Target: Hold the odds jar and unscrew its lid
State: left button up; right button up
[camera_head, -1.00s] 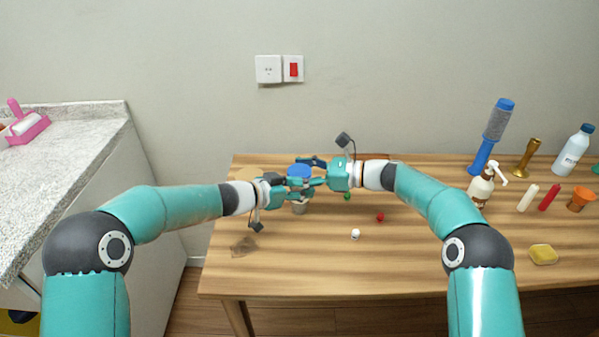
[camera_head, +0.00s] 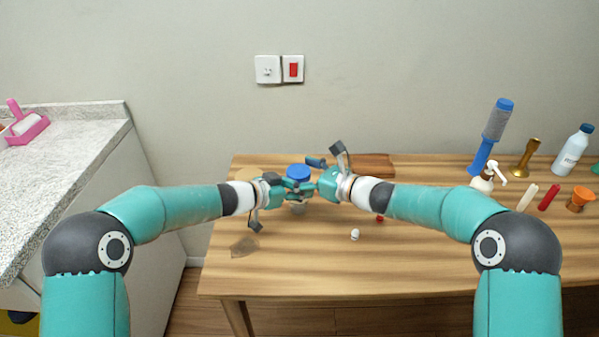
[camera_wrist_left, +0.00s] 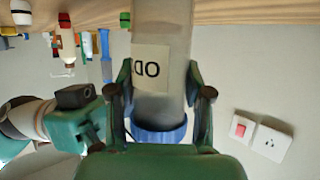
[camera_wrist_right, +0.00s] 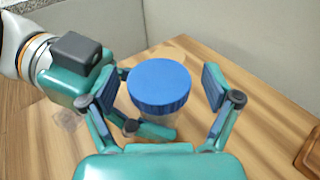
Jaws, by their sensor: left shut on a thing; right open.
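The odds jar (camera_wrist_left: 162,60) is a clear, greyish jar with a white label, seen upside down in the left wrist view. Its blue ridged lid (camera_wrist_right: 159,87) is on top, and it also shows in the head view (camera_head: 298,172). My left gripper (camera_wrist_left: 160,95) is shut on the jar's body below the lid. My right gripper (camera_wrist_right: 158,85) is open, with one finger on each side of the lid and visible gaps between. In the head view my right gripper (camera_head: 307,186) partly hides the jar.
A wooden board (camera_head: 372,165) lies behind my right wrist. A white small item (camera_head: 355,234) and a red one (camera_head: 379,218) lie in front. A blue-handled roller (camera_head: 490,138), a pump bottle (camera_head: 482,184) and a water bottle (camera_head: 573,150) stand at right. The table's front is mostly clear.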

jog(key=shift+m+t+h, duration=0.9)
jog(key=shift+c, duration=0.2)
jog(key=shift+d, duration=0.1)
jog(key=c, duration=1.4)
jog(key=shift+w+d+n+g+y, duration=0.1)
jog(key=shift+w+n+g+y, duration=0.05)
jog(key=shift+n+g+y, duration=0.8)
jog(key=shift+f+n+g+y, duration=0.1)
jog(key=shift+n+g+y, duration=0.5)
jog(key=shift+n+g, duration=0.6)
jog(key=shift+n+g+y, duration=0.55)
jog(key=shift+n+g, duration=0.3)
jog(key=shift+g, duration=0.6)
jog(key=o, duration=1.5)
jog(key=shift+c, duration=0.2)
